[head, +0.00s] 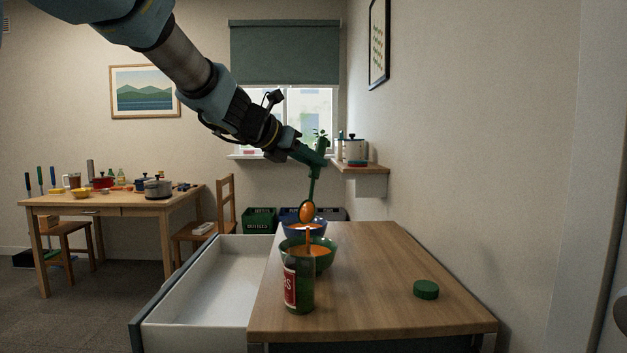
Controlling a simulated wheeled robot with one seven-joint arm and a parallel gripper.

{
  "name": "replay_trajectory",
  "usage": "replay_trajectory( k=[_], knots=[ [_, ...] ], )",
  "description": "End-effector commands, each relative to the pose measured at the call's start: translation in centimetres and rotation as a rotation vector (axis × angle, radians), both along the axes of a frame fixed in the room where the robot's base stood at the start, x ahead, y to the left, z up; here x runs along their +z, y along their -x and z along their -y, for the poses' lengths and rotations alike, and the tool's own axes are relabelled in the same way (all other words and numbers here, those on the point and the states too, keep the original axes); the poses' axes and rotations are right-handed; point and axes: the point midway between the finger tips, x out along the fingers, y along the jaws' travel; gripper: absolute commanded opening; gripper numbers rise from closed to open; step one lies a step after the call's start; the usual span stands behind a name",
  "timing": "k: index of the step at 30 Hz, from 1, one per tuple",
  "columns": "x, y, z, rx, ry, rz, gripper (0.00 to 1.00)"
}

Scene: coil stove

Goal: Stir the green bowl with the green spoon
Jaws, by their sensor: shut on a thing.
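The green bowl (325,267) stands on the wooden counter top and holds something orange. My gripper (314,163) is shut on the green spoon (313,186), whose handle hangs nearly upright. The spoon's lower end carries an orange patch and shows above the bowls, apart from the green bowl's contents. A blue bowl (288,230) with orange contents stands just behind the green bowl, partly hidden by it.
A thin upright orange piece (308,238) shows above the bottle; I cannot tell what it belongs to. A green lid (426,289) lies at right on the otherwise clear counter (385,255). An open empty drawer (205,285) juts out at left. A wall shelf (360,171) holds a pot.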

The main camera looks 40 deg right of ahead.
Motion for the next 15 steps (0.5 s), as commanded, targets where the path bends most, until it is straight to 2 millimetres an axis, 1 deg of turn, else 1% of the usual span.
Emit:
replay_trajectory(
  k=[1,15],
  knots=[
    [-0.6,0.0,-0.1,0.001,0.015,0.005,0.00],
    [-0.3,0.4,-1.5,0.001,0.134,0.042,0.00]
  ],
)
